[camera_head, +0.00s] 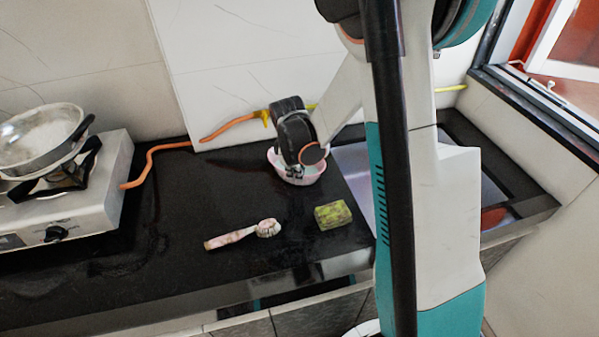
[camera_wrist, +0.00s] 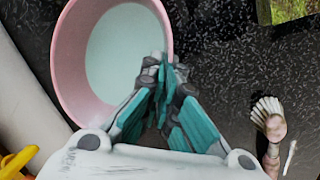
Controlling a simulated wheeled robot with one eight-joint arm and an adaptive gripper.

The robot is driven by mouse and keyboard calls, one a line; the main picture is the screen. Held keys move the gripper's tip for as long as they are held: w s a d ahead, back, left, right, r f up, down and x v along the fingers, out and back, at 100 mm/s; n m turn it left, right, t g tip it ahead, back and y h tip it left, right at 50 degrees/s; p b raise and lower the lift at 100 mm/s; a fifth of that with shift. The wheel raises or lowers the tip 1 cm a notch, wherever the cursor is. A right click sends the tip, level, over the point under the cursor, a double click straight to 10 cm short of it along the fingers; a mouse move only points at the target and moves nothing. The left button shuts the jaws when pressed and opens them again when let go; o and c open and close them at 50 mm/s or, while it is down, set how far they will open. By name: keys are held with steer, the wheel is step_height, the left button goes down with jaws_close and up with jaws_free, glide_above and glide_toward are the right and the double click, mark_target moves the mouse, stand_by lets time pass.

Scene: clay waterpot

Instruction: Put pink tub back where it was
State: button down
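The pink tub (camera_head: 300,177) is at the back of the black counter, just left of the sink. It looks upright; I cannot tell whether it rests on the counter or is slightly raised. In the wrist view the pink tub (camera_wrist: 67,62) shows its pale inside. My gripper (camera_head: 294,172) comes down over it from above and hides part of it. In the wrist view my gripper (camera_wrist: 168,68) has its fingertips close together, pinched on the tub's right rim, one finger on each side.
A brush (camera_head: 243,234) and a green-yellow sponge (camera_head: 333,214) lie on the counter in front of the tub. The sink (camera_head: 350,165) is at the right. A gas stove (camera_head: 85,205) with a pan (camera_head: 40,140) stands at the left. An orange hose (camera_head: 150,165) runs along the wall.

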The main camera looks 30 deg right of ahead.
steer(key=c, duration=2.3)
jaws_free()
steer(key=shift+f, duration=0.25)
steer(key=o, duration=0.5)
step_height(320, 180, up, 12)
steer(key=s+a+r+p, duration=0.1)
steer(key=s+a+p, duration=0.1)
steer(key=p, duration=0.2)
steer(key=s+a+r+m+t, duration=0.2)
steer(key=s+r+m, duration=0.1)
steer(key=s, duration=0.3)
steer(key=s+a+r+m+t+y, duration=0.1)
steer(key=s+a+r+m, duration=0.2)
steer(key=s+r, duration=0.2)
steer(key=s+a+r+m+t, duration=0.2)
steer(key=s+a+r+m, duration=0.1)
steer(key=s, duration=0.5)
steer(key=shift+s+r+m+t, duration=0.3)
steer(key=shift+r+m, duration=0.1)
steer(key=shift+r, duration=0.35)
steer(key=shift+w, duration=0.1)
